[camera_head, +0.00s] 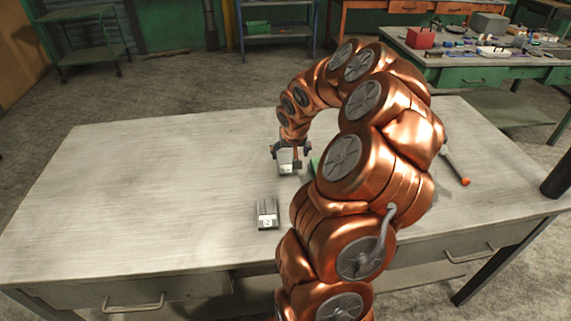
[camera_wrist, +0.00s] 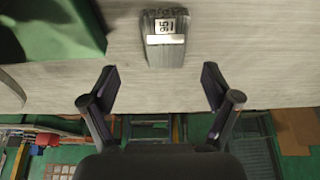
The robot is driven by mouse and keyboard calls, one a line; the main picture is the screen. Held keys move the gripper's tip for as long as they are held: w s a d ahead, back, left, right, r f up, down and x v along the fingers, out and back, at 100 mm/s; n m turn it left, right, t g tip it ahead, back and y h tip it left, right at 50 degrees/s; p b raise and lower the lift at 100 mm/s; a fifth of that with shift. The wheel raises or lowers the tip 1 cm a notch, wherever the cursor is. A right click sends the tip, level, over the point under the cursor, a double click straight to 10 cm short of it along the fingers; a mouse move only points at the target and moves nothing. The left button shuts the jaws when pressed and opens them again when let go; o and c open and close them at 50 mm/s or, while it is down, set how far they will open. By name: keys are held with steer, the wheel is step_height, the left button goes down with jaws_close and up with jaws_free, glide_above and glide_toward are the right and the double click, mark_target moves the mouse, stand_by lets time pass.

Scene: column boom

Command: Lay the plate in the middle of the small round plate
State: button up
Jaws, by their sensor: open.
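A small ribbed grey block with a white label (camera_wrist: 165,38) lies between and beyond my fingertips in the wrist view. It appears to be the block (camera_head: 287,161) under my gripper (camera_head: 290,149) in the head view. My gripper is open, with a gap between its fingers (camera_wrist: 160,72) and nothing held. A second similar grey block (camera_head: 267,214) lies nearer the table's front edge. Part of a grey curved-edged thing (camera_wrist: 9,92) shows at the wrist view's left edge; I cannot tell whether it is the small round plate. My arm hides much of the table's right half.
A green block-like thing (camera_wrist: 50,27) lies beside the labelled block, mostly hidden by my arm in the head view (camera_head: 315,165). A tool with an orange tip (camera_head: 456,168) and a dark cylinder (camera_head: 557,178) are at right. The table's left half (camera_head: 150,190) is clear.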

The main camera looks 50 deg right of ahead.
mark_target(286, 163)
steer(key=shift+a+p+x, duration=0.2)
steer(key=shift+p+x, duration=0.5)
steer(key=shift+x, duration=0.6)
steer(key=shift+w+p+x, duration=0.25)
steer(key=shift+p+x, duration=0.2)
steer(key=shift+x, duration=1.2)
steer(key=shift+a, duration=0.1)
jaws_close()
